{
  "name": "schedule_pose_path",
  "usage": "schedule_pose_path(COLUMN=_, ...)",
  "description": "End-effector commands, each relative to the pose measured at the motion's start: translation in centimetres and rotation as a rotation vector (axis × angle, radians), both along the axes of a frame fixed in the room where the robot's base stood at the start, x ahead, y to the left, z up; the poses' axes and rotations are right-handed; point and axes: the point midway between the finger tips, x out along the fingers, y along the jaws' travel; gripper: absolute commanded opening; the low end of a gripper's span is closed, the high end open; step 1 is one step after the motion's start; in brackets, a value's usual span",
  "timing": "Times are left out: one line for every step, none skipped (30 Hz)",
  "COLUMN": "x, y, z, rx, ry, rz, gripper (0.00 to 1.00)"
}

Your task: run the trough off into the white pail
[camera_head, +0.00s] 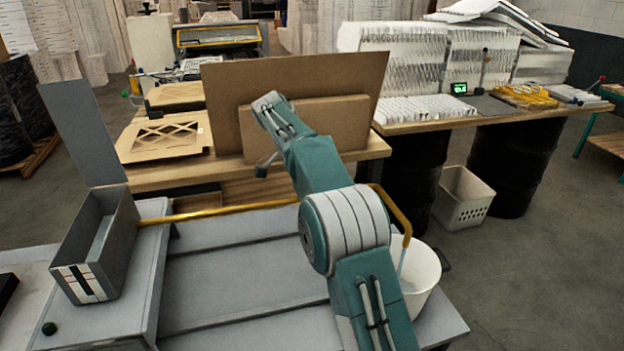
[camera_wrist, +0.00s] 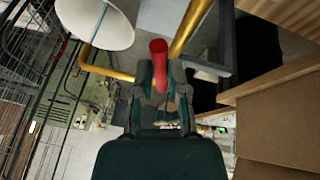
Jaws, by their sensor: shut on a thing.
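The grey trough (camera_head: 125,250) stands at the left and holds some pale liquid (camera_head: 100,238). A yellow pipe (camera_head: 225,209) runs right from it and bends down over the white pail (camera_head: 425,272). A thin stream (camera_head: 403,260) falls from the pipe's end into the pail. In the wrist view, the pail (camera_wrist: 80,15), the stream and the yellow pipe (camera_wrist: 190,28) show at the top. My gripper (camera_wrist: 160,88) is shut on a red handle (camera_wrist: 158,50) beside the pipe. In the head view my arm hides the gripper and handle.
A wooden bench with a brown board (camera_head: 290,75) stands behind the pipe. A perforated bin (camera_head: 462,198) stands on the floor behind the pail. Filters (camera_head: 395,50) fill a table at the right.

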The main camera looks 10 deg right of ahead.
Motion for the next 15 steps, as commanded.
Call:
schedule_pose_path(x=0.01, y=0.2, z=-0.32, rx=0.003, ry=0.006, rz=-0.001, gripper=0.0)
schedule_pose_path(x=0.02, y=0.21, z=-0.32, rx=0.003, ry=0.005, rz=-0.002, gripper=0.0)
schedule_pose_path(x=0.02, y=0.21, z=-0.32, rx=0.003, ry=0.006, rz=-0.003, gripper=0.0)
schedule_pose_path(x=0.01, y=0.21, z=-0.32, rx=0.004, ry=0.006, rz=-0.004, gripper=0.0)
schedule_pose_path(x=0.01, y=0.21, z=-0.32, rx=0.004, ry=0.006, rz=-0.004, gripper=0.0)
schedule_pose_path(x=0.01, y=0.21, z=-0.33, rx=0.004, ry=0.006, rz=-0.004, gripper=0.0)
schedule_pose_path(x=0.01, y=0.21, z=-0.33, rx=0.004, ry=0.006, rz=-0.003, gripper=0.0)
schedule_pose_path(x=0.01, y=0.21, z=-0.33, rx=0.004, ry=0.006, rz=-0.003, gripper=0.0)
schedule_pose_path(x=0.01, y=0.21, z=-0.33, rx=0.004, ry=0.006, rz=-0.003, gripper=0.0)
schedule_pose_path(x=0.01, y=0.21, z=-0.34, rx=0.004, ry=0.006, rz=-0.003, gripper=0.0)
schedule_pose_path(x=0.01, y=0.21, z=-0.34, rx=0.004, ry=0.006, rz=-0.003, gripper=0.0)
schedule_pose_path(x=0.01, y=0.21, z=-0.34, rx=0.004, ry=0.006, rz=-0.003, gripper=0.0)
schedule_pose_path(x=0.01, y=0.21, z=-0.34, rx=0.003, ry=0.006, rz=-0.003, gripper=0.33)
schedule_pose_path(x=0.01, y=0.19, z=-0.33, rx=0.003, ry=0.006, rz=-0.003, gripper=0.46)
schedule_pose_path(x=0.0, y=0.18, z=-0.28, rx=0.003, ry=0.006, rz=-0.003, gripper=0.54)
